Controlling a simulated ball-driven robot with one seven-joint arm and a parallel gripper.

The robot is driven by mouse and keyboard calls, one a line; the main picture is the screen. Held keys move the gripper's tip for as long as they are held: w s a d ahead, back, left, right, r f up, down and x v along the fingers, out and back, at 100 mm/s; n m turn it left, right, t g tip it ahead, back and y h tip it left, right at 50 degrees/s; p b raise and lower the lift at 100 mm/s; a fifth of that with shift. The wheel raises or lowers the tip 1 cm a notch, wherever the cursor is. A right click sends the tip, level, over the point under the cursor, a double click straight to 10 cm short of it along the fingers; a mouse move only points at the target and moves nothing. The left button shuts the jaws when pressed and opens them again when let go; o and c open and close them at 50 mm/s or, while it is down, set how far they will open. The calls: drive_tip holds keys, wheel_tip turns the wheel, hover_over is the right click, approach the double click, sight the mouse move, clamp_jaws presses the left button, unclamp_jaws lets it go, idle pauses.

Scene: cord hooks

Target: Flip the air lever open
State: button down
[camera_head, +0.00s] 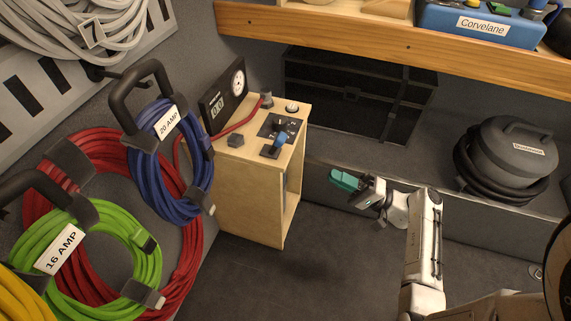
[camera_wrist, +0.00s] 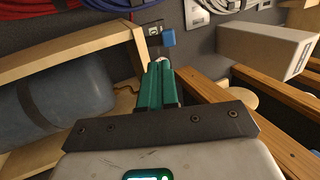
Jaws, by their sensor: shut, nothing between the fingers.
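The air lever (camera_head: 280,140) has a blue handle and sits on a small dark panel (camera_head: 268,128) on top of the wooden cabinet (camera_head: 240,170). In the wrist view the blue lever (camera_wrist: 168,38) shows just beyond my fingertips, next to a dark plate. My gripper (camera_head: 334,178) has teal fingers and is to the right of the cabinet, apart from the lever. In the wrist view my gripper's fingers (camera_wrist: 159,68) are together with nothing between them. They do not appear to touch the lever.
A gauge box (camera_head: 222,97) and red hose (camera_head: 240,126) are behind the panel. Cord coils, including a blue one (camera_head: 170,165), hang at left. A blue-grey tank (camera_wrist: 65,105) is inside the cabinet. A wooden shelf (camera_head: 400,52) runs overhead. The floor right of the cabinet is clear.

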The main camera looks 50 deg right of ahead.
drive_tip(key=shift+s+d+r+m+t+h, duration=0.15)
drive_tip(key=shift+s+d+m+t+h, duration=0.2)
drive_tip(key=shift+d+t, duration=0.25)
drive_tip(key=shift+w, duration=0.1)
drive_tip(key=b, duration=0.2)
approach(277, 144)
drive_tip(key=w+r, duration=0.1)
drive_tip(key=w, duration=0.2)
drive_tip(key=w+r, duration=0.1)
drive_tip(key=w, duration=0.1)
drive_tip(key=shift+w+r, duration=0.1)
drive_tip(key=shift+r, duration=0.2)
drive_tip(key=shift+r+p, duration=0.15)
drive_tip(key=shift+p, duration=0.25)
